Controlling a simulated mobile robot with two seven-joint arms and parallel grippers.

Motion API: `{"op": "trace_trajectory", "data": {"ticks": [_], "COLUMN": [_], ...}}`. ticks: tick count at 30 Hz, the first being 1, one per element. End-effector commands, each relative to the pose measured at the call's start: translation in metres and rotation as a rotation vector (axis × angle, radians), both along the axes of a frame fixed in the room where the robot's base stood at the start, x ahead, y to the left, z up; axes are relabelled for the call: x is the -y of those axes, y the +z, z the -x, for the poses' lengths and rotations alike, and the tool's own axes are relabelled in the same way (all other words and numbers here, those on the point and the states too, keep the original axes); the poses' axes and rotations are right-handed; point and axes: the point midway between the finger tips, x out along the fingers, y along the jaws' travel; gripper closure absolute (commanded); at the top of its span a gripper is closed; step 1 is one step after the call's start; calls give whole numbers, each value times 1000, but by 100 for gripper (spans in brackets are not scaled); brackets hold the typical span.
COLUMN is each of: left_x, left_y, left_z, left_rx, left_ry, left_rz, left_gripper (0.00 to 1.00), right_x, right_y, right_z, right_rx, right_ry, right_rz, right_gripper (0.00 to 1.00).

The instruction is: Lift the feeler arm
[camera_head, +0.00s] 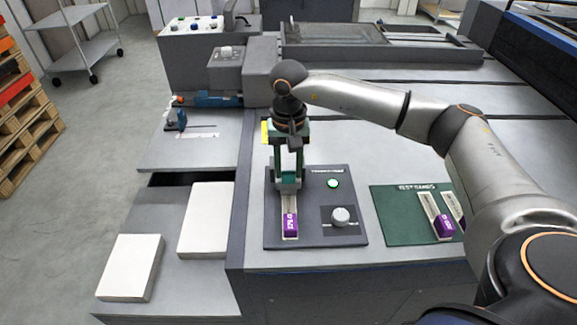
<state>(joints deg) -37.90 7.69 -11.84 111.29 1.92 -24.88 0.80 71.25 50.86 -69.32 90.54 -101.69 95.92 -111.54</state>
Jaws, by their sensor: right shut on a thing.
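My right gripper (288,172) points down over the far part of a dark grey panel (260,238) on the machine's top. Its teal fingers are shut on a small part there, which I take to be the feeler arm; the fingers hide most of it, and I cannot tell how high it stands. A pale gauge strip with a purple tag (290,224) lies on the panel just below the fingers in the picture. The panel also has a lit green button (333,183) and a silver knob (341,217). My left gripper is not in view.
A green gauge mat (388,214) right of the panel holds purple-tagged gauges (444,226), partly behind my arm. Two white stacks (130,267) (206,220) lie on the lower left ledge. A blue clamp-like device (218,99) and a control box (190,32) stand farther back.

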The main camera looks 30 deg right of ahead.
Motion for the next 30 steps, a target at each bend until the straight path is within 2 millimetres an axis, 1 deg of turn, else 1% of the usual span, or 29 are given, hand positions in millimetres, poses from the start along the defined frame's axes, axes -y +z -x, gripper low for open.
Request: {"op": "trace_trajectory", "data": {"ticks": [1, 4, 30], "left_x": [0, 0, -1], "left_y": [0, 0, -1], "left_z": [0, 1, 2], "left_rx": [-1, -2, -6], "left_ry": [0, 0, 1], "left_rz": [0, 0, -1], "left_gripper": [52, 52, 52], "right_x": [0, 0, 0], "right_y": [0, 0, 1], "right_z": [0, 0, 0], "right_rx": [0, 1, 1], "right_ry": [0, 0, 0], "right_rz": [0, 1, 1], "right_gripper": [90, 100, 100]}}
